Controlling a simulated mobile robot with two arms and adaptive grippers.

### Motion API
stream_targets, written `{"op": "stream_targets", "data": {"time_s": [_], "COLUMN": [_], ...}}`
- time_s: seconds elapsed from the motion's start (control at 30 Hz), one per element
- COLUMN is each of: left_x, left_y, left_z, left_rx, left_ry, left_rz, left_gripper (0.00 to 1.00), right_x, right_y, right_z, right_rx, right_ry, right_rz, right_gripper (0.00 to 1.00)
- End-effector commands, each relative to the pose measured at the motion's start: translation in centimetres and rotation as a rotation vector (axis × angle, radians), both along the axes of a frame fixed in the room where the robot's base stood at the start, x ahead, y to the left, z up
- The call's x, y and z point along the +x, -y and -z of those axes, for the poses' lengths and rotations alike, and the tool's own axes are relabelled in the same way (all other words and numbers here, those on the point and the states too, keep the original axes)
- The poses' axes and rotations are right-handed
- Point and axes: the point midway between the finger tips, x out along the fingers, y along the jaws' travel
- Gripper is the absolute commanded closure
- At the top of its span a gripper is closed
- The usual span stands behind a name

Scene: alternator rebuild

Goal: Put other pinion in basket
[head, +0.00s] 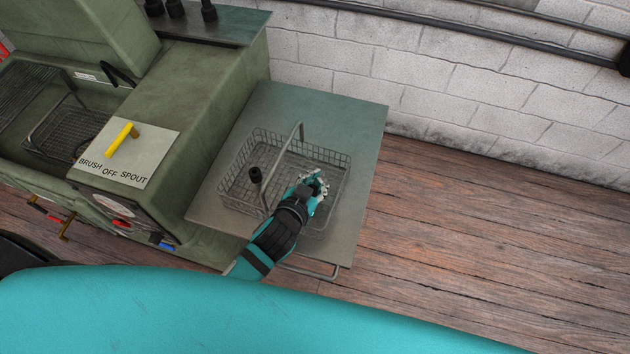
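A wire basket (232,179) with a tall handle stands on the grey-green side shelf. A small dark pinion-like part (255,175) sits inside it, left of the handle. My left gripper (316,183) is over the right part of the basket, its teal and metallic fingers pointing away from me. The fingers are small and bunched in this view, so I cannot tell whether they are open or hold something. The gripper hides part of the basket's right front side. My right gripper is not in view.
The green parts washer (185,95) stands left of the shelf (365,115), with a yellow lever (122,138) and another basket (70,132) in its tub. Dark parts (175,8) stand on a rear ledge. A brick wall is behind; the wooden floor (480,230) at right is clear.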

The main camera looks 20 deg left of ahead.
Motion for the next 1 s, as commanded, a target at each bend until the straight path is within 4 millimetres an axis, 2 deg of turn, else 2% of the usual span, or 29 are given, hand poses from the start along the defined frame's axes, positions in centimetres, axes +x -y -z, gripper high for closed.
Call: {"op": "stream_targets", "data": {"time_s": [0.07, 0.17, 0.47, 0.73, 1.0], "left_x": [0.0, 0.0, 0.0, 0.0, 0.0], "left_y": [0.0, 0.0, 0.0, 0.0, 0.0], "left_z": [0.7, 0.8, 1.2, 1.1, 0.9], "left_rx": [0.000, -0.002, -0.002, -0.001, -0.001], "left_ry": [0.000, 0.003, 0.001, 0.001, 0.001], "left_rz": [0.000, 0.001, 0.001, 0.001, 0.001], "left_gripper": [1.00, 1.00, 0.99, 0.65, 0.65], "right_x": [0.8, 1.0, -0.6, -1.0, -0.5], "right_y": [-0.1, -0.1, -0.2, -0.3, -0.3], "right_z": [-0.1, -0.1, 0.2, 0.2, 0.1], "right_rx": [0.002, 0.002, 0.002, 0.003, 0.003], "right_ry": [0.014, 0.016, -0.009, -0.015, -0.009], "right_rz": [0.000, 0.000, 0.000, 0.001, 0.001], "right_gripper": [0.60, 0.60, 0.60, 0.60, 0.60]}}
